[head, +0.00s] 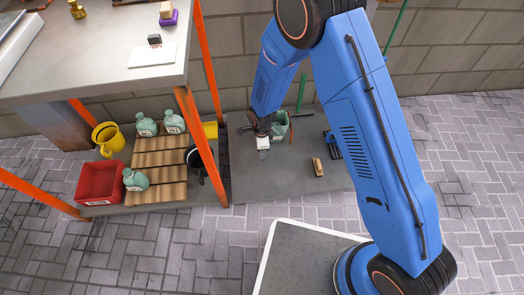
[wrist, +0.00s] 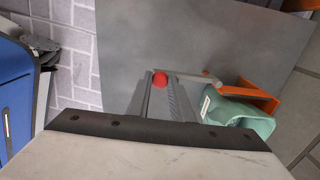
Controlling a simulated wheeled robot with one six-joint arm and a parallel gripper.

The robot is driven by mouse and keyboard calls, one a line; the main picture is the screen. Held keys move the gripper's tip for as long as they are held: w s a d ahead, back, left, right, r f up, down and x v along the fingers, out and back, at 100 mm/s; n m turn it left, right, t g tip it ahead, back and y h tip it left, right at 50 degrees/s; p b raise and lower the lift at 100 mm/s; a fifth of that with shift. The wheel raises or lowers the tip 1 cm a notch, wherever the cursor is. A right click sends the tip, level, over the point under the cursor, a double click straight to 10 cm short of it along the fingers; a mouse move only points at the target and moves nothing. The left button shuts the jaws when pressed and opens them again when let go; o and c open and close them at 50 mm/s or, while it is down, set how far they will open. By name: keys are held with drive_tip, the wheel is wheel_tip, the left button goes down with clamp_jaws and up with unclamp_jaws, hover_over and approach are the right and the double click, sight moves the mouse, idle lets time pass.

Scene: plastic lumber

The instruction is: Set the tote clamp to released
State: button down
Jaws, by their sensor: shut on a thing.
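The tote clamp shows in the wrist view as an orange bracket (wrist: 258,96) with a grey lever (wrist: 198,76) ending in a red knob (wrist: 159,79). The lever runs roughly sideways in that picture. My gripper (wrist: 162,82) is shut on the red knob, which sits between its fingertips. In the head view my gripper (head: 263,146) is low over the grey mat, next to the teal tote (head: 279,126). The knob is hidden there.
The grey mat (head: 245,180) also holds a brown block (head: 317,167) and a dark tool (head: 333,144). To the left stand a workbench (head: 100,85) with orange legs, a red bin (head: 98,182), a yellow can (head: 108,139) and several teal bottles. The mat's front is mostly clear.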

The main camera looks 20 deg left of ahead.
drive_tip(key=c, duration=1.6)
unclamp_jaws()
drive_tip(key=shift+a, duration=0.1)
drive_tip(key=shift+o, duration=0.2)
drive_tip(key=shift+r, duration=0.1)
wheel_tip(320, 180, up, 17)
drive_tip(key=shift+r, duration=0.15)
drive_tip(key=d+r+n+t+y, duration=0.15)
drive_tip(key=d+r+n, duration=0.45)
drive_tip(key=d+r, duration=1.9)
drive_tip(key=s+d+r+n+t, duration=0.1)
drive_tip(key=s+d+r+n, duration=0.2)
drive_tip(key=s+d, duration=0.6)
drive_tip(key=s+d+r+n+t+h, duration=0.1)
drive_tip(key=s+d+r+n, duration=0.3)
drive_tip(key=s+d, duration=0.6)
drive_tip(key=shift+s+d+r+n+t, duration=0.3)
drive_tip(key=shift+d+t, duration=0.35)
drive_tip(key=shift+d, duration=0.35)
